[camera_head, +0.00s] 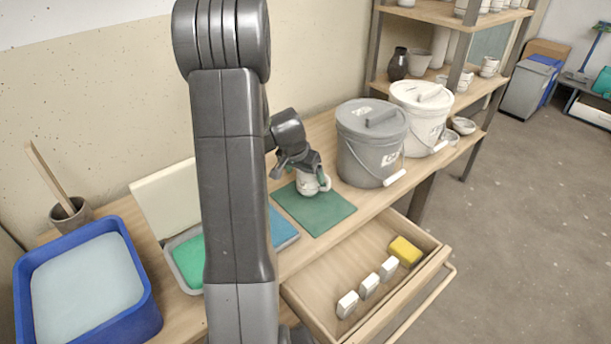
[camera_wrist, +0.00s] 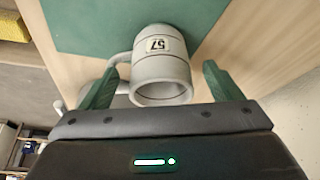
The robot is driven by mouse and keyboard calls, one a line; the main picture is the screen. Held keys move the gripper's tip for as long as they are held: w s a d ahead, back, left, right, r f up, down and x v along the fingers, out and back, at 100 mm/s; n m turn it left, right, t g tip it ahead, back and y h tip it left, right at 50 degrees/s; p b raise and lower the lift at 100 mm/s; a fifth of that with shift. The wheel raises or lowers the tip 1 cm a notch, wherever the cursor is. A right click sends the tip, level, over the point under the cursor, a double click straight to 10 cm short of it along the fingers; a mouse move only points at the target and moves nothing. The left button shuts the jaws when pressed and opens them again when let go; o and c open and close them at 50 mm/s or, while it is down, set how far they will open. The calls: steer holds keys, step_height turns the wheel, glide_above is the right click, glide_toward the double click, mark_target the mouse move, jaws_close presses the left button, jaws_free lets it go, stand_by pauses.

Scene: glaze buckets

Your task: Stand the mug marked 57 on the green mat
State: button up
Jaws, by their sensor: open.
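The pale grey mug marked 57 (camera_wrist: 158,68) is between the two green fingers of my open gripper (camera_wrist: 161,88) in the wrist view, with a gap on both sides. Its label faces the camera and its handle points left. In the head view the mug (camera_head: 308,185) appears upright on the green mat (camera_head: 318,215), near its back part, with my gripper (camera_head: 305,170) just above and around it. The mat also shows behind the mug in the wrist view (camera_wrist: 90,25). My gripper hides part of the mug's top in the head view.
A grey bucket (camera_head: 368,150) and a white bucket (camera_head: 422,125) stand right of the mat. An open drawer (camera_head: 335,275) holds white blocks and a yellow sponge (camera_head: 404,251).

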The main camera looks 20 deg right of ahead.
steer(key=v, duration=0.9)
steer(key=shift+p, duration=0.45)
